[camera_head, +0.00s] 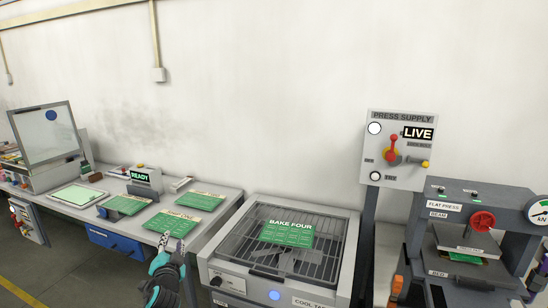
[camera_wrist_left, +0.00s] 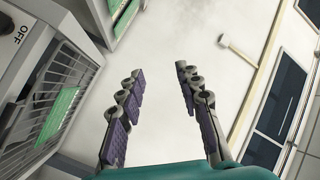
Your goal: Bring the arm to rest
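My left gripper (camera_head: 172,243) is raised in front of the grey bench, its fingers pointing up toward the wall. In the left wrist view the two fingers (camera_wrist_left: 160,82) stand well apart with nothing between them, so it is open and empty. Green boards lie flat on the bench: one (camera_head: 126,204) at the left, one (camera_head: 206,201) at the back and one (camera_head: 172,222) just behind the fingertips. Another green board (camera_head: 288,233), under the words BAKE FOUR, sits at the grilled oven. My right gripper is not in view.
The grilled oven (camera_head: 340,247) stands right of my left gripper. Farther right are the press supply box (camera_head: 398,178), reading LIVE, and the flat press (camera_head: 440,222) with a red knob. A READY display (camera_head: 141,176) and a blue drawer (camera_head: 116,243) are at the left. Floor is clear at lower left.

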